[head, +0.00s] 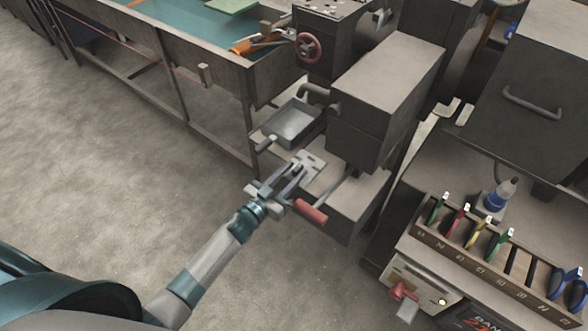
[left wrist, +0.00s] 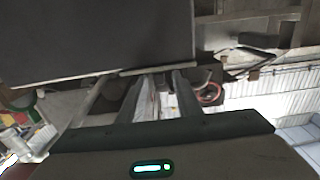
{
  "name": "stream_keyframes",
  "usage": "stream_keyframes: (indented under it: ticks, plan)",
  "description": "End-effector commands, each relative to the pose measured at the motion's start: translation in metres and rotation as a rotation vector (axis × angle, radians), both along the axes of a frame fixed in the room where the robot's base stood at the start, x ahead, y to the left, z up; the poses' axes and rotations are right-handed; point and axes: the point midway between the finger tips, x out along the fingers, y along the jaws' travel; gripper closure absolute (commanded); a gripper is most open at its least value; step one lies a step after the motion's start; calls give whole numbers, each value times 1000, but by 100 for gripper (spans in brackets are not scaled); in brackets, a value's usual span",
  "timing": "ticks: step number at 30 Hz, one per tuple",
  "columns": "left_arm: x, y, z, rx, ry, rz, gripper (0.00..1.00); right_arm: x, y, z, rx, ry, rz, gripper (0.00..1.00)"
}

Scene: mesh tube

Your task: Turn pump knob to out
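My left gripper (head: 291,178) reaches in from the lower left, in front of the grey machine (head: 385,85). Its two fingers are apart, with nothing seen held between them. In the left wrist view the gripper (left wrist: 160,95) shows both fingers with a gap. A dark bent fitting (head: 318,92) sticks out of the machine's left side, above and apart from the fingers. A lever with a red grip (head: 311,212) lies just right of the gripper; contact cannot be told. I cannot make out which part is the pump knob. My right gripper is out of view.
A metal tray (head: 292,123) sits beyond the gripper. A red handwheel (head: 309,47) is on the machine behind, beside a teal-topped table (head: 175,25). A tool rack (head: 480,262) with several coloured-handled tools stands at right. A red knob (head: 403,291) is below it. Floor at left is clear.

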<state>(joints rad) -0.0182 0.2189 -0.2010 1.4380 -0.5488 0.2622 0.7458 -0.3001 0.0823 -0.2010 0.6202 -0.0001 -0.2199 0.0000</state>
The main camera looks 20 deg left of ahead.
Motion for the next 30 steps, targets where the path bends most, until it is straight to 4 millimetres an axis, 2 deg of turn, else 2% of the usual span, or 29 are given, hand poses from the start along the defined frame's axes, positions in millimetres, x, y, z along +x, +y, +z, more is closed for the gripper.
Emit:
stream_keyframes:
  ticks: [4, 13, 14, 17, 18, 30]
  plan:
    - [7, -3, 0, -1, 1, 0, 69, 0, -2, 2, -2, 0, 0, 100]
    - [8, -3, 0, 0, 0, 0, 69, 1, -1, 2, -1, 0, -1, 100]
    - [8, -3, 0, 0, 0, 0, 74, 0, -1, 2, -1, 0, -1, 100]
    - [7, -3, 0, 0, 0, 0, 97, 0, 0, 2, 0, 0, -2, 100]
    - [7, -3, 0, 0, 0, 0, 100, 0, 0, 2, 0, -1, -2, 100]
    - [8, -1, 0, 1, 1, -24, 100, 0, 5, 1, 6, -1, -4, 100]
